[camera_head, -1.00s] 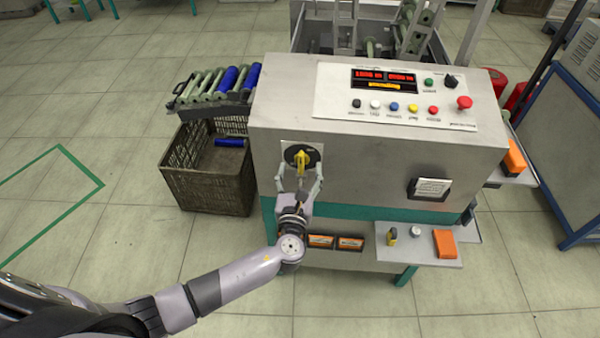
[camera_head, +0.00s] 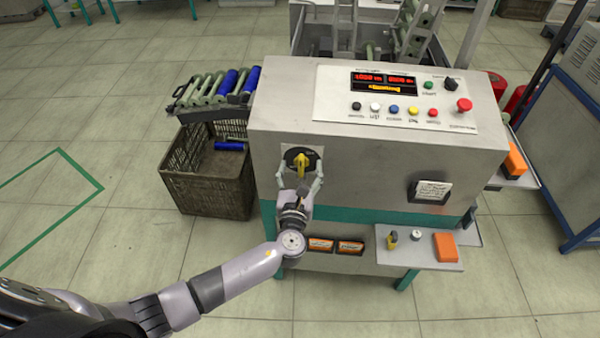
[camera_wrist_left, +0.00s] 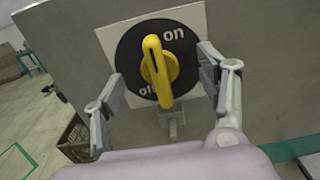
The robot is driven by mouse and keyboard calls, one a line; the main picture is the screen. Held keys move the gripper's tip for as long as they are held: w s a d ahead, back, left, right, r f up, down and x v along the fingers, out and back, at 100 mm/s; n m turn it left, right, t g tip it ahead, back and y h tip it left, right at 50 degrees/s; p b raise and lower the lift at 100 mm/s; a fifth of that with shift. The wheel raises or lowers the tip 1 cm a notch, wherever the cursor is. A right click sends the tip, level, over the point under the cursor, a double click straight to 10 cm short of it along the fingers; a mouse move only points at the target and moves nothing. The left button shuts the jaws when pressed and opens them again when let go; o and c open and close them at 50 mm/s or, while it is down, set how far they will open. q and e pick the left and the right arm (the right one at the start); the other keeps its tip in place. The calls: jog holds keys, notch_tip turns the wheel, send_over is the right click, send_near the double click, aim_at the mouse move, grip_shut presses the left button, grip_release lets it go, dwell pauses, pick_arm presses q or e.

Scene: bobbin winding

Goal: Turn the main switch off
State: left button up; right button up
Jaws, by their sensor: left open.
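The main switch is a yellow rotary handle (camera_head: 300,165) on a round black plate (camera_head: 314,156), set on the machine's front panel. In the left wrist view the yellow handle (camera_wrist_left: 158,70) stands nearly upright, leaning a little left at its top. The word "on" shows at its upper right and "off", partly covered by the handle, at its lower left. My left gripper (camera_head: 300,188) is open in front of the switch. In the wrist view its fingers (camera_wrist_left: 163,95) stand apart, one on each side of the plate, not touching the handle. My right gripper is not in view.
The machine's control panel (camera_head: 340,105) has lit displays, coloured buttons and a red stop button (camera_head: 464,105). A brown crate (camera_head: 205,190) stands left of the machine. A small shelf (camera_head: 420,252) with an orange box (camera_head: 445,246) juts out at lower right.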

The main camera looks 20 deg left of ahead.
pick_arm(q)
jog(key=shift+w+a, duration=0.1)
jog(key=shift+w, duration=0.35)
jog(key=shift+c, duration=0.2)
grip_shut()
jog(key=shift+f+n+b, duration=0.15)
jog(key=shift+n+b, duration=0.45)
jog(key=shift+b, duration=0.05)
jog(key=shift+n+b, duration=0.8)
jog(key=shift+n, duration=0.5)
